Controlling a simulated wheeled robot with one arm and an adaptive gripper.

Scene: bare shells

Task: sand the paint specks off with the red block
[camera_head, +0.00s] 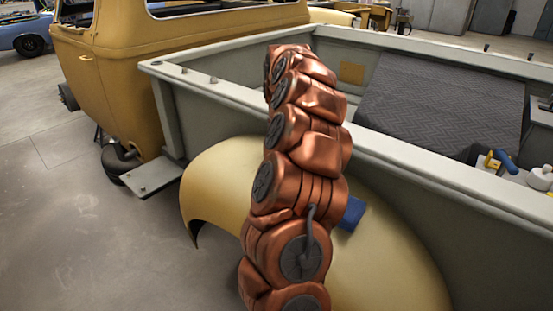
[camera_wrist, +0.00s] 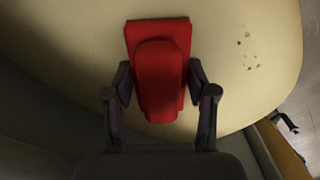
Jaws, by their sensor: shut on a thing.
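In the wrist view, my gripper (camera_wrist: 160,92) is shut on the red block (camera_wrist: 158,32), one finger on each side of its raised grip. The block is over the pale yellow curved fender; I cannot tell whether it touches it. Several small dark paint specks (camera_wrist: 246,48) lie on the fender to the right of the block, apart from it. In the head view, the yellow fender (camera_head: 225,180) bulges from the side of the truck bed. My copper arm covers its middle, and the gripper, block and specks are hidden there.
The grey truck bed wall (camera_head: 440,180) rises behind the fender. A dark quilted pad (camera_head: 440,95) lies in the bed, with a few small items (camera_head: 500,160) at its right. A side step (camera_head: 150,178) juts out left of the fender. The floor (camera_head: 80,230) at left is clear.

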